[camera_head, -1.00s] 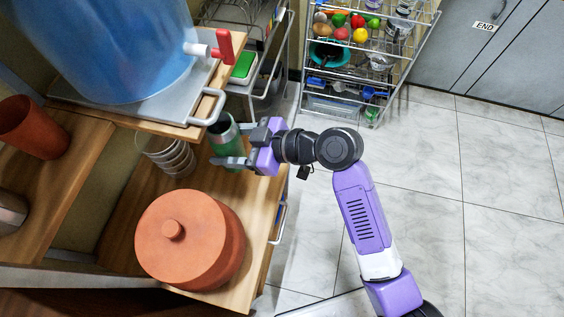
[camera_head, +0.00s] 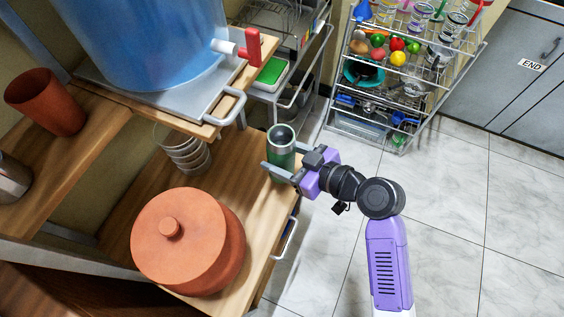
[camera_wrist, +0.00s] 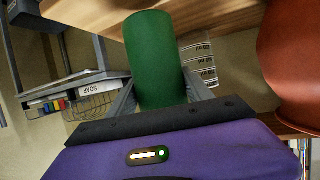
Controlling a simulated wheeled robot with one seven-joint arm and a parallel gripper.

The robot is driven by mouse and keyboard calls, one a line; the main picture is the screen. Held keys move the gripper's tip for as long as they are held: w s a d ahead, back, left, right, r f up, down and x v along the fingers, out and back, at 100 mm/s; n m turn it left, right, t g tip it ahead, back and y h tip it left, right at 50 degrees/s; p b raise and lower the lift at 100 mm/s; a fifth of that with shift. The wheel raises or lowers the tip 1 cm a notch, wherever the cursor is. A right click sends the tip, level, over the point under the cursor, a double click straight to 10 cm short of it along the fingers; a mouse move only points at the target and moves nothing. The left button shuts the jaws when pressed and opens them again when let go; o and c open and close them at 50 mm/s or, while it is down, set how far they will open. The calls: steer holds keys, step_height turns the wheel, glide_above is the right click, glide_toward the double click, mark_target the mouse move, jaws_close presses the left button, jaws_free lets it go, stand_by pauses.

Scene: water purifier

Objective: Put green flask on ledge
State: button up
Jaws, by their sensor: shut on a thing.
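The green flask (camera_head: 281,160), with a silver rim and open top, stands roughly upright near the right edge of the lower wooden shelf. My gripper (camera_head: 279,168) reaches it from the right and is shut on it, one finger on each side. In the wrist view the flask (camera_wrist: 155,58) fills the space between the fingers. Whether its base touches the wood is hard to tell. The ledge could be the upper wooden board (camera_head: 208,130) under the blue water container (camera_head: 150,45) or the left wooden shelf (camera_head: 72,150); the frames do not say which.
A terracotta lidded pot (camera_head: 185,245) fills the front of the lower shelf. Stacked glasses (camera_head: 185,152) stand behind it. A terracotta cup (camera_head: 45,100) is on the left shelf. The red tap (camera_head: 250,46) and metal handle (camera_head: 228,107) jut out near the flask. A wire rack (camera_head: 395,70) stands behind.

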steer(key=shift+f, duration=1.55)
steer(key=shift+b, duration=0.3)
steer(key=shift+f, duration=0.2)
steer(key=o, duration=1.6)
steer(key=shift+r, duration=0.15)
steer(key=shift+r, duration=0.15)
steer(key=p+v, duration=0.1)
steer(key=v, duration=1.1)
